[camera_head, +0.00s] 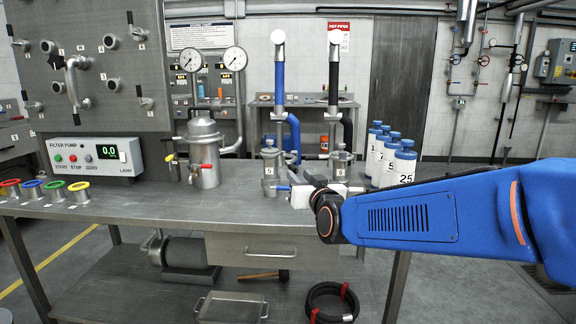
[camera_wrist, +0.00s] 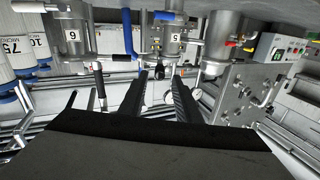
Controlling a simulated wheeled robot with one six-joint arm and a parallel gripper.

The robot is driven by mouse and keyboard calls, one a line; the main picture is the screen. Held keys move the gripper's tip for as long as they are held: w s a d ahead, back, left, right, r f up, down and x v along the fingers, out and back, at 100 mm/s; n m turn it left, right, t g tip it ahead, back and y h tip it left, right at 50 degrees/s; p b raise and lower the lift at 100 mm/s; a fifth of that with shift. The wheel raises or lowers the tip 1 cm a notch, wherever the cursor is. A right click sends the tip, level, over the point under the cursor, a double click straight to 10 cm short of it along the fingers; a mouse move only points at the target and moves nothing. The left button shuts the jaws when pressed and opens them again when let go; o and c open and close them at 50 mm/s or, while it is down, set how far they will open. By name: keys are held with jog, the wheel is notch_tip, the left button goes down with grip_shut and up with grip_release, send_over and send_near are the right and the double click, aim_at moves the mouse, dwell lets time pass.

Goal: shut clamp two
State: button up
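I cannot make out a clamp marked two in either view. Two steel jacketed vessels stand on the bench: one labelled 5 (camera_head: 270,172) with a blue pipe above it, and one labelled 6 (camera_head: 341,165) with a black pipe. They also show in the wrist view, vessel 6 (camera_wrist: 72,38) left of vessel 5 (camera_wrist: 155,43). My gripper (camera_wrist: 165,80) has its two dark fingers apart, with nothing seen held between them. The fingers point toward vessel 5. In the head view my arm reaches in from the right, and its wrist hides part of the vessels' front.
A steel filter vessel (camera_head: 204,150) with a red handle stands left of vessel 5. Numbered blue-capped bottles (camera_head: 402,163) stand close right of vessel 6. A valve panel (camera_head: 100,60) and pump box (camera_head: 92,157) are at left.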

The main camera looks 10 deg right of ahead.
aim_at(288, 164)
jog(key=w, duration=1.2)
jog(key=shift+a, duration=0.3)
grip_shut()
